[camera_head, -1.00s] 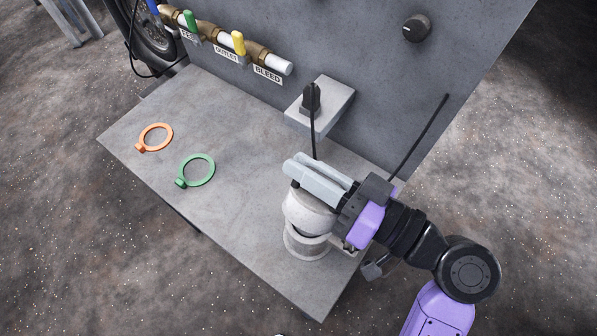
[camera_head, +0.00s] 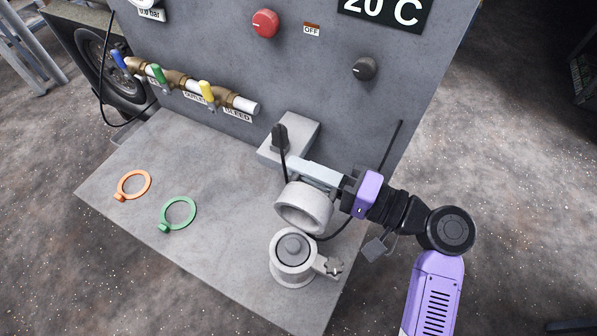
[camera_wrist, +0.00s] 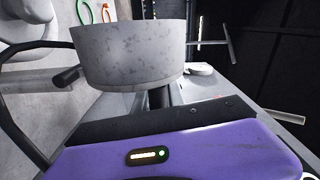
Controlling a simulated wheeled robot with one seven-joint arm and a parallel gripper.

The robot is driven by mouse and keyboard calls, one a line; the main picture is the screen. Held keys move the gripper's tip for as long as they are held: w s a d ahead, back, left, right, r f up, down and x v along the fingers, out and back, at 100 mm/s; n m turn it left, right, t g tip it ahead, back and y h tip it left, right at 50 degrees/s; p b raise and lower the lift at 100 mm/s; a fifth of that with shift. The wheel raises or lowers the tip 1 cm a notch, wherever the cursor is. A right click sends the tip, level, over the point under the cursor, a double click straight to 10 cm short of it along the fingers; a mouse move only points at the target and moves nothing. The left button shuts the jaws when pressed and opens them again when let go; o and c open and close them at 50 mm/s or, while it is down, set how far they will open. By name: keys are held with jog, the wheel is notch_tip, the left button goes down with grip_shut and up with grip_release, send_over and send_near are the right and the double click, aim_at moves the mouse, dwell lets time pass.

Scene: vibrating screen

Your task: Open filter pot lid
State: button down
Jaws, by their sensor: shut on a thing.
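The filter pot (camera_head: 293,268) stands on the grey table near its front right edge, open at the top, with a dark grey round part inside it. The lid (camera_head: 303,207) is a light grey cup-like cap, tilted with its hollow side towards the camera, above and behind the pot and apart from it. My gripper (camera_head: 314,175) is shut on the lid at its far upper side; the exact grip is partly hidden. In the wrist view the lid (camera_wrist: 130,55) fills the upper middle, in front of my purple gripper body.
An orange ring (camera_head: 133,185) and a green ring (camera_head: 178,213) lie on the left of the table. A grey block with a black switch (camera_head: 280,137) stands behind the lid. Coloured valves (camera_head: 207,92) line the panel. A clamp-like bracket (camera_head: 328,266) sticks out right of the pot.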

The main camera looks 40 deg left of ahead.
jog(key=shift+w+f, duration=0.5)
jog(key=shift+f, duration=0.2)
jog(key=c, duration=1.5)
grip_release()
jog(key=shift+o, duration=0.2)
jog(key=shift+r, duration=0.2)
jog(key=b+v, duration=0.2)
jog(key=v, duration=0.5)
jog(key=shift+d, duration=0.35)
jog(key=shift+w, duration=0.1)
